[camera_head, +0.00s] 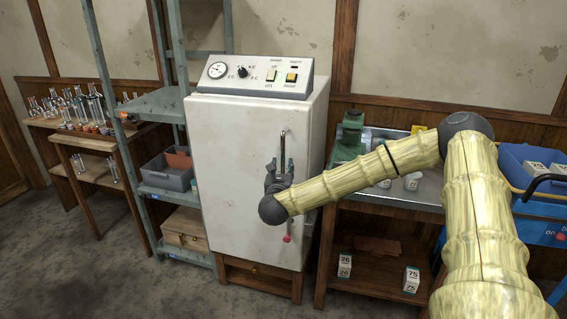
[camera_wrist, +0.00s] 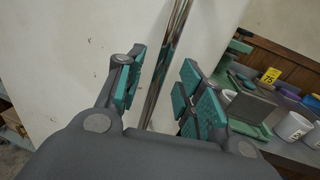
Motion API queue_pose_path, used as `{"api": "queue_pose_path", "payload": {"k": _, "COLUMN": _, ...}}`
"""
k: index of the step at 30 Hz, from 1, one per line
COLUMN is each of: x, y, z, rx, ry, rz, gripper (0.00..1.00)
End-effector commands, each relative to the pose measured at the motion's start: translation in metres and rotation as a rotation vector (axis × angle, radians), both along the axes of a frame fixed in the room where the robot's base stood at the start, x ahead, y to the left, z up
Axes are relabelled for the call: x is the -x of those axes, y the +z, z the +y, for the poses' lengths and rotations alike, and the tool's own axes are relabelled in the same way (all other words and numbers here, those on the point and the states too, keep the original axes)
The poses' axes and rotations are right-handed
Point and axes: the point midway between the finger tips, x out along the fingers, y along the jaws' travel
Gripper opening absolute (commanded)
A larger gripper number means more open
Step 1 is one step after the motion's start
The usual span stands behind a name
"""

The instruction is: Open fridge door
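The white fridge (camera_head: 235,150) stands upright in the middle of the head view, with its door shut. A vertical metal bar handle (camera_head: 283,143) runs down the right side of the door. My gripper (camera_head: 279,167) is at the handle, in front of the door. In the wrist view the handle (camera_wrist: 168,60) passes between the two teal-padded fingers of my gripper (camera_wrist: 158,92). Gaps show between the pads and the bar, so the fingers are open around it. The lower part of the handle is hidden behind my gripper.
A control panel (camera_head: 256,78) tops the fridge. A grey metal shelf (camera_head: 160,104) stands close on the left. A bench (camera_head: 400,194) with a green device (camera_head: 349,137) is at the right, near a blue bin (camera_head: 520,158). Bare floor (camera_head: 130,285) lies in front left.

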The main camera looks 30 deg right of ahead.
Motion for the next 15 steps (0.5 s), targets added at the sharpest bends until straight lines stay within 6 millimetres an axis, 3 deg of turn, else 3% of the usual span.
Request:
{"api": "queue_pose_path", "payload": {"k": 6, "x": -0.019, "y": 0.000, "z": -0.016, "rx": 0.001, "ry": -0.002, "rz": 0.000, "gripper": 0.37}}
{"api": "queue_pose_path", "payload": {"k": 15, "x": -0.025, "y": 0.000, "z": -0.020, "rx": 0.001, "ry": 0.000, "rz": 0.001, "gripper": 0.37}}
